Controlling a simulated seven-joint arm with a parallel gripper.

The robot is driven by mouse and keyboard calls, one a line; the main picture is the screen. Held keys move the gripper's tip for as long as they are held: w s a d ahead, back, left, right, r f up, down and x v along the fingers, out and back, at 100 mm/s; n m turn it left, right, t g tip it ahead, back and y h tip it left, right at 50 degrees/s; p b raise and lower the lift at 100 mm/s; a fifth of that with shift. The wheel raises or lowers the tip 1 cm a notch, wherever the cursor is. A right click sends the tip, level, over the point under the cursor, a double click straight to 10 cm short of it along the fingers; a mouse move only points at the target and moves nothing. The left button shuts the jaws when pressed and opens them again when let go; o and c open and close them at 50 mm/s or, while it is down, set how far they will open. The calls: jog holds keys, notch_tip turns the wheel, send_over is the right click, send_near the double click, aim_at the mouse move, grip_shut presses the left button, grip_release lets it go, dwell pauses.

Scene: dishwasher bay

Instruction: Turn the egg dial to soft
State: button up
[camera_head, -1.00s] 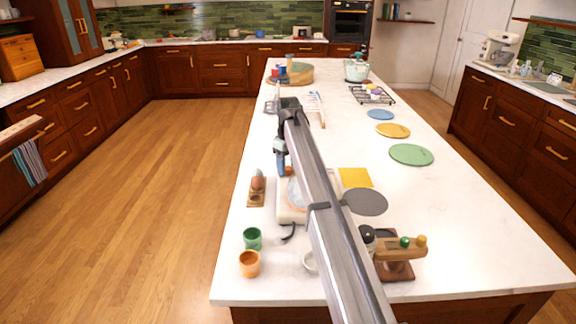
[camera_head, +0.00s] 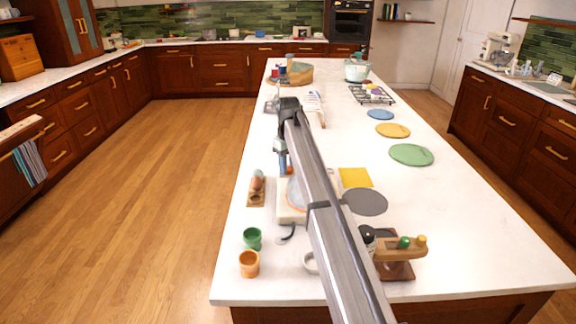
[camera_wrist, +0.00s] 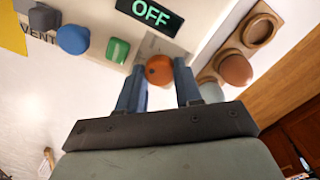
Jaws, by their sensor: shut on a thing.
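The white appliance (camera_wrist: 95,12) has a front panel with a lit display (camera_wrist: 150,14) reading OFF. An orange dial (camera_wrist: 159,70) with a dark dot sits below the display. My gripper (camera_wrist: 160,76) is closed around the orange dial, one blue finger on each side. The dial's own markings are hidden, so its setting cannot be read. A green knob (camera_wrist: 118,50), a blue knob (camera_wrist: 73,39) and a grey knob (camera_wrist: 44,17) stand to its left, with the word VENT beside the blue one. In the head view, my arm covers much of the appliance (camera_head: 290,215).
A wooden egg holder (camera_head: 257,196) with brown eggs stands left of the appliance; one egg (camera_wrist: 235,68) shows near my right finger. Green (camera_head: 252,238) and orange cups (camera_head: 249,263) stand at the counter's front left. A yellow square (camera_head: 355,177) and grey disc (camera_head: 365,202) lie to the right.

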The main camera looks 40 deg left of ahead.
jog(key=m, duration=1)
jog(key=shift+m, duration=0.3)
dwell(0.4)
jog(key=o, duration=1)
jog(key=shift+o, duration=0.2)
